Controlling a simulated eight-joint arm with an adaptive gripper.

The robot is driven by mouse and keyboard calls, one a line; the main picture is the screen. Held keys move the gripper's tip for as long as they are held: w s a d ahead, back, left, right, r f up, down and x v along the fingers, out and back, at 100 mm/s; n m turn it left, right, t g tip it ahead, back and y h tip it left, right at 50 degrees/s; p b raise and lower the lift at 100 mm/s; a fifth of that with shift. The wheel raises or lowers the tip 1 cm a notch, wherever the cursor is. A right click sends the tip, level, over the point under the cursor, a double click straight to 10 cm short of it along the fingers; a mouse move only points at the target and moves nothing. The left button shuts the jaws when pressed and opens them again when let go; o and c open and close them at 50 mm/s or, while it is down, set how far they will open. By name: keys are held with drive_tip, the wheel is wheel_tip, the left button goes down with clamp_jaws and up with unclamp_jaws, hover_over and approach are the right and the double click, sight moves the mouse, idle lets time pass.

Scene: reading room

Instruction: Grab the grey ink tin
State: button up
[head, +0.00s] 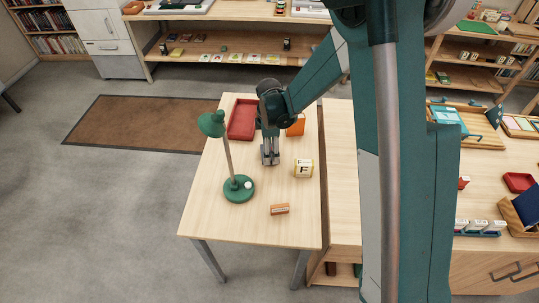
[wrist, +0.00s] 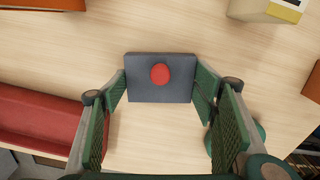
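The grey ink tin (wrist: 145,92) is a flat dark-grey box with a round red spot on top, lying on the pale wooden desk in the wrist view. My gripper (wrist: 161,88) is open, with one green-padded finger at the tin's left side and one at its right. The left finger is very close to the tin; I cannot tell whether either finger touches it. In the head view my gripper (head: 270,153) points down at the desk, and the tin cannot be clearly told apart from the fingers there.
A red tray (head: 242,119) lies behind and left of my gripper. A green lamp (head: 239,189) stands to the left. A cream block marked F (head: 303,169), an orange item (head: 296,126) and a small orange box (head: 279,209) lie around. The desk's front (head: 240,225) is clear.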

drive_tip(key=shift+r, duration=0.1)
drive_tip(key=shift+c, duration=0.2)
drive_tip(key=shift+r+p, duration=0.65)
drive_tip(key=shift+r, duration=4.3)
